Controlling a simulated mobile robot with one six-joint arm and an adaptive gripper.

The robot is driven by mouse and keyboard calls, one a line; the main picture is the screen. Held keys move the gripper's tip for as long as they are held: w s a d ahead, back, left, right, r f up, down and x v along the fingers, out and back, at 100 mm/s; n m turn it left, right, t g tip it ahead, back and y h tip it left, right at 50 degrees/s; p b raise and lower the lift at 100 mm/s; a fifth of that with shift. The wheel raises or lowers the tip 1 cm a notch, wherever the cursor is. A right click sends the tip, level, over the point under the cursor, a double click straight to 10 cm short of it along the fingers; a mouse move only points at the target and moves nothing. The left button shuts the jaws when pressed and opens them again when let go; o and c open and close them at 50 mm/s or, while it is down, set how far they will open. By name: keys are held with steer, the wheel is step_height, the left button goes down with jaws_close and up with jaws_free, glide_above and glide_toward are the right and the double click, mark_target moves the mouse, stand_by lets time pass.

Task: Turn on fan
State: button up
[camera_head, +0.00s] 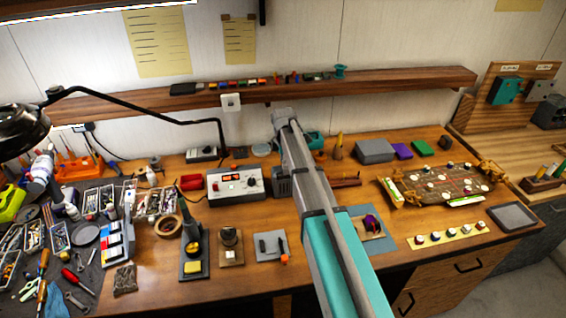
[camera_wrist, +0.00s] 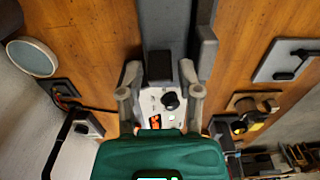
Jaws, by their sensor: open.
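No object is plainly recognisable as a fan. A dark grey box with a slatted-looking face (camera_head: 282,186) stands beside the control box, partly behind my arm; I cannot tell if it is the fan. The white-grey control box (camera_head: 236,184) has a red display, a black knob and small buttons. In the wrist view the control box (camera_wrist: 153,103) shows between my fingers, with its black knob (camera_wrist: 171,101) and lit display (camera_wrist: 156,121). My gripper (camera_wrist: 163,95) is open, its fingers apart on either side of this panel. Contact cannot be judged. In the head view my arm hides the gripper.
A wooden shelf (camera_head: 400,82) runs along the wall behind. A black lamp arm (camera_head: 150,97) crosses the left side. A round dark knob unit (camera_head: 230,238) and a grey plate (camera_head: 270,246) sit in front of the control box. Tools crowd the left.

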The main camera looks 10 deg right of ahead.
jaws_close()
